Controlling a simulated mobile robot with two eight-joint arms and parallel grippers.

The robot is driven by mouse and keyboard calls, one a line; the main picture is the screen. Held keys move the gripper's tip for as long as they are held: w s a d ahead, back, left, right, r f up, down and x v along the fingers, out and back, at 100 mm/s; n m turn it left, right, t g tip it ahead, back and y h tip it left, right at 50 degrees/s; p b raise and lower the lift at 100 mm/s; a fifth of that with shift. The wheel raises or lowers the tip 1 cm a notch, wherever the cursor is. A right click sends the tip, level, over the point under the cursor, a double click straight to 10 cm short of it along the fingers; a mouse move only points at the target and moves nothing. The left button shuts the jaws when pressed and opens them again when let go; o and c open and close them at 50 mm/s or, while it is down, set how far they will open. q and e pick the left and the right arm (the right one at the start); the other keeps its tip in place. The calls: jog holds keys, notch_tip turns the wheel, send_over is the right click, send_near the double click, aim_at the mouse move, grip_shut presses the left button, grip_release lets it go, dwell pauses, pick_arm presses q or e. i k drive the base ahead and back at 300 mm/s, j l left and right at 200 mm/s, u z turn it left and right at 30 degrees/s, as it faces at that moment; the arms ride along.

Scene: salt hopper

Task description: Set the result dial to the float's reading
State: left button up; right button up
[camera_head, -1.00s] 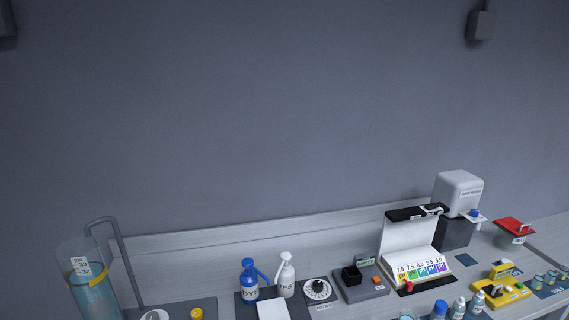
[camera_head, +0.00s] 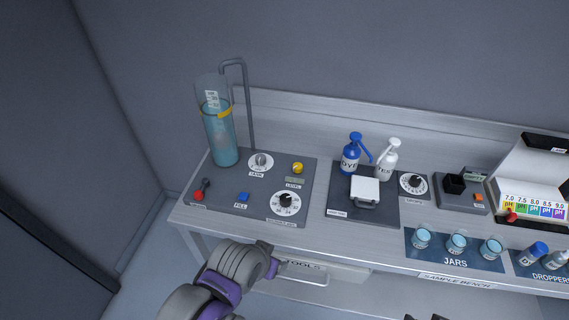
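A clear cylinder (camera_head: 222,142) of blue liquid stands at the left end of the bench, with a yellow ring (camera_head: 214,115) near the liquid's top. A white scale tag (camera_head: 211,99), seemingly on the float, shows above the ring; its figures are too small to read now. A white numbered dial (camera_head: 286,203) with a black knob sits at the front right of the cylinder's grey panel. Its label and exact setting are not legible. My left gripper (camera_head: 272,268) is low in front of the bench, apart from the dial; its finger opening cannot be made out. My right gripper is not clearly visible.
The panel also holds a tank knob (camera_head: 261,161), yellow button (camera_head: 298,168), blue fill button (camera_head: 243,196) and red-based lever (camera_head: 200,193). Another dial (camera_head: 413,183) stands right of the blue and white bottles (camera_head: 387,160). Jars (camera_head: 457,243) line the front. A drawer (camera_head: 318,272) is below.

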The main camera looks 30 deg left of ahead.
aim_at(286, 199)
jog(key=u, duration=1.25)
